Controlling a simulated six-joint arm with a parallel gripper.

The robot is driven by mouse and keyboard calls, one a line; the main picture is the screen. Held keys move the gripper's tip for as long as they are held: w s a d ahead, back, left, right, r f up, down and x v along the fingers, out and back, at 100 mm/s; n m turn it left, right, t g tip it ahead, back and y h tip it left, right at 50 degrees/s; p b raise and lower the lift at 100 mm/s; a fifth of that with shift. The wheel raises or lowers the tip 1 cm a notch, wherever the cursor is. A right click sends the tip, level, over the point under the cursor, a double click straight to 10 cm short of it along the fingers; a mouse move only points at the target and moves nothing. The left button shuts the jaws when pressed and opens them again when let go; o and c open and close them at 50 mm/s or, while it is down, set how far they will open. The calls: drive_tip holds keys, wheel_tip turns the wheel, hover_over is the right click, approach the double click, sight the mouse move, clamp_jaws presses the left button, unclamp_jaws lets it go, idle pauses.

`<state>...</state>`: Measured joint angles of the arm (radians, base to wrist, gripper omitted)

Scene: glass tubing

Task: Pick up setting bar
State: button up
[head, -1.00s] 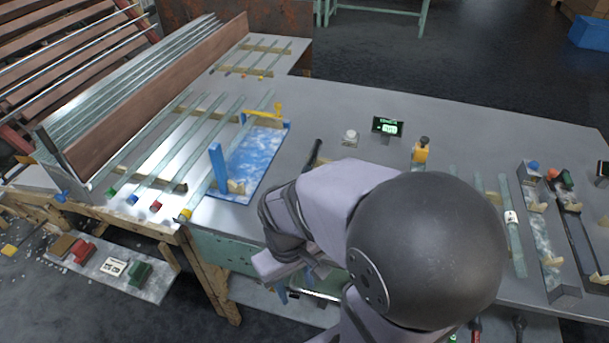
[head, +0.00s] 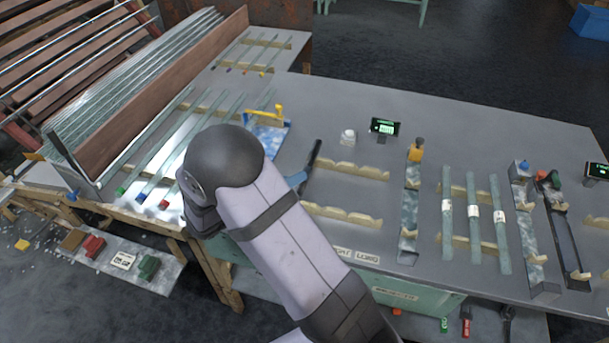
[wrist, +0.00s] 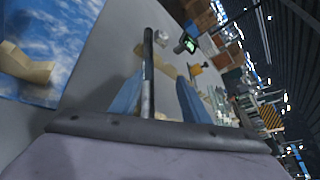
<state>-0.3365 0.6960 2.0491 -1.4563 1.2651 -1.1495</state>
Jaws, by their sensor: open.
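A slim dark bar (head: 312,160), which looks like the setting bar, lies on the grey bench right of the blue-mottled board. In the wrist view the bar (wrist: 148,70) runs up the picture between my two blue fingers, nearer the left one. My gripper (wrist: 159,76) is open, with a gap on both sides of the bar. In the head view one blue fingertip of my gripper (head: 299,179) shows close beside the bar's lower part. My arm hides the rest of the gripper. I cannot tell whether the fingers reach down around the bar.
The blue-mottled board (head: 268,140) with a yellow stop (head: 278,113) lies left of the bar, partly behind my arm. Several glass tubes (head: 472,220) lie farther right.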

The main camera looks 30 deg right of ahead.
drive_tip(key=shift+a+f+n+t+y, duration=0.3)
drive_tip(key=shift+a+f+n, duration=0.3)
drive_tip(key=shift+a+f, duration=0.25)
drive_tip(key=shift+p+x, duration=0.75)
drive_tip(key=shift+x, duration=2.85)
clamp_jaws()
